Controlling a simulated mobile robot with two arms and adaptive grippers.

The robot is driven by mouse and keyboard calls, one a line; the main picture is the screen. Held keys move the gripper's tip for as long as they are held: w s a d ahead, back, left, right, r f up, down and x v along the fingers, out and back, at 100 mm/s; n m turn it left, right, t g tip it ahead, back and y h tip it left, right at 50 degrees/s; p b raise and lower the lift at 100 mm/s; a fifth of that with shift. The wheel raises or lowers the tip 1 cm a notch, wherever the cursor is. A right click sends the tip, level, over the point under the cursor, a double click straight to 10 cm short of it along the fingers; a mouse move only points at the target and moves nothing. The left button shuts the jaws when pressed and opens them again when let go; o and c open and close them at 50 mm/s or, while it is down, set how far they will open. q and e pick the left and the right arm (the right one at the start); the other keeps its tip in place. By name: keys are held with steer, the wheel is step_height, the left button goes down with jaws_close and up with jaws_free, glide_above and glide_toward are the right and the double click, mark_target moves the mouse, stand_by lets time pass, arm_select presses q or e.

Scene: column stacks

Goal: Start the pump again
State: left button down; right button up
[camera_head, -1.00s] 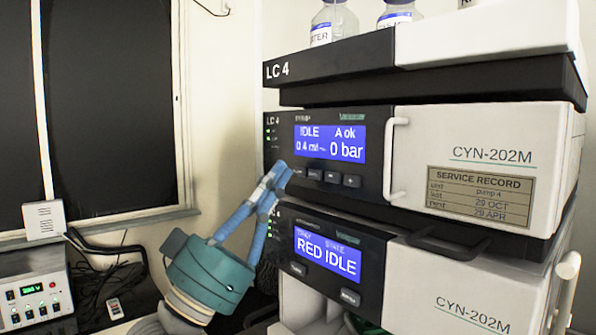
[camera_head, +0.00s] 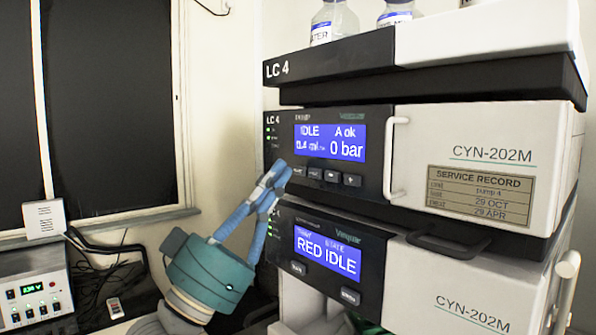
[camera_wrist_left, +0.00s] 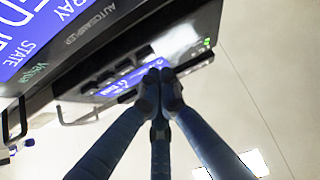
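The pump (camera_head: 440,150) is the upper module with a blue display (camera_head: 330,142) reading "IDLE", "A ok" and "0 bar". A row of small dark buttons (camera_head: 332,176) lies under the display. My left gripper (camera_head: 280,168) is at the lower left of the pump panel, left of the leftmost button. Its blue fingers meet at the tips with nothing seen between them. In the left wrist view the joined fingertips (camera_wrist_left: 160,80) lie in front of the pump's panel. I cannot tell whether they touch it. My right gripper is not in view.
Below sits the autosampler (camera_head: 331,258), reading "RED IDLE", with a dark handle (camera_head: 447,246) sticking out. A light handle (camera_head: 396,158) stands out right of the pump display. Bottles (camera_head: 335,22) stand on top. A white box with a green readout (camera_head: 35,292) is lower left.

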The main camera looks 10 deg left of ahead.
arm_select(q)
steer(key=shift+w+d, duration=0.1)
steer(key=shift+w, duration=0.05)
steer(key=shift+w+d, duration=0.2)
stand_by(0.3)
steer(key=shift+w+d, duration=0.2)
steer(key=shift+w, duration=0.1)
stand_by(0.9)
steer(key=shift+s+a, duration=0.5)
steer(key=shift+s, duration=0.15)
steer(key=shift+s+a, duration=0.75)
steer(key=shift+s, duration=0.25)
steer(key=shift+s+a, duration=0.75)
steer(key=shift+s, duration=0.2)
